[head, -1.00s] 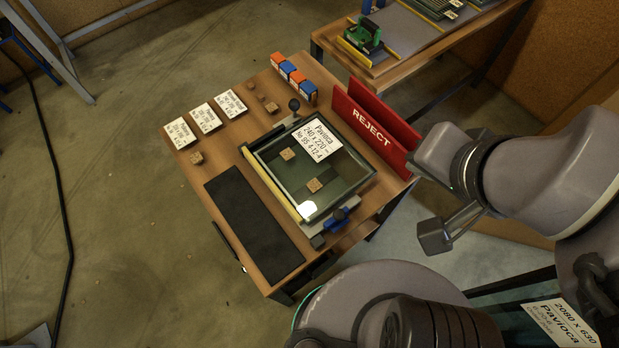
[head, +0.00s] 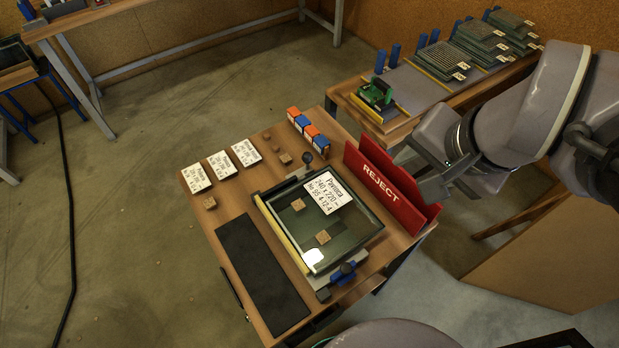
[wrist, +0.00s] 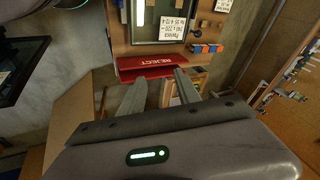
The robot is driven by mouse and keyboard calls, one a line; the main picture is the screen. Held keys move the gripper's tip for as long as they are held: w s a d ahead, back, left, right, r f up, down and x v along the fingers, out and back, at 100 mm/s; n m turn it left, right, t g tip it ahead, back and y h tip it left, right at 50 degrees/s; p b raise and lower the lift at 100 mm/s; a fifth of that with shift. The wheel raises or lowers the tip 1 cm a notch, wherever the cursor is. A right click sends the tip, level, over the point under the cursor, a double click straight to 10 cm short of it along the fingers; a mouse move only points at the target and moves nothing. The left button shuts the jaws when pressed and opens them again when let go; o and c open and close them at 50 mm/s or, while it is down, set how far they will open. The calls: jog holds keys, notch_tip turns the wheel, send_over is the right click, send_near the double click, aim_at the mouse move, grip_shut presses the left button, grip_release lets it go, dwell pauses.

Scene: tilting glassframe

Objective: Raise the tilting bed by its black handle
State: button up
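The tilting bed (head: 286,247) is a dark-framed glass tray with a yellow strip along its left side, lying flat on the wooden table. I cannot tell which is the black handle. The bed also shows, cut off, in the wrist view (wrist: 160,42). My gripper (wrist: 156,88) is open and empty, beyond the red REJECT rack and right of the bed in the head view.
The red REJECT rack (head: 384,188) stands between my gripper and the bed. Orange and blue blocks (head: 309,131), white labels (head: 220,164) and small wooden cubes (head: 209,203) lie around the bed. A black mat (head: 262,274) is at left. Another table (head: 350,86) stands behind.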

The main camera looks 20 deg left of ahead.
jog(key=w+a+g+p, duration=0.1)
jog(key=w+a, duration=0.3)
jog(key=w, duration=0.3)
jog(key=m+g+p, duration=0.1)
jog(key=g+p, duration=0.2)
jog(key=p, duration=0.1)
send_over(308, 155)
jog(key=s+d, duration=0.1)
jog(key=d, duration=0.2)
jog(key=s+d+f+x, duration=0.1)
jog(key=d+x, duration=0.2)
jog(key=x, duration=1)
jog(key=b+x, duration=0.5)
jog(key=x, duration=1.2)
jog(key=shift+w+f, duration=0.1)
jog(key=shift+f, duration=0.15)
grip_shut()
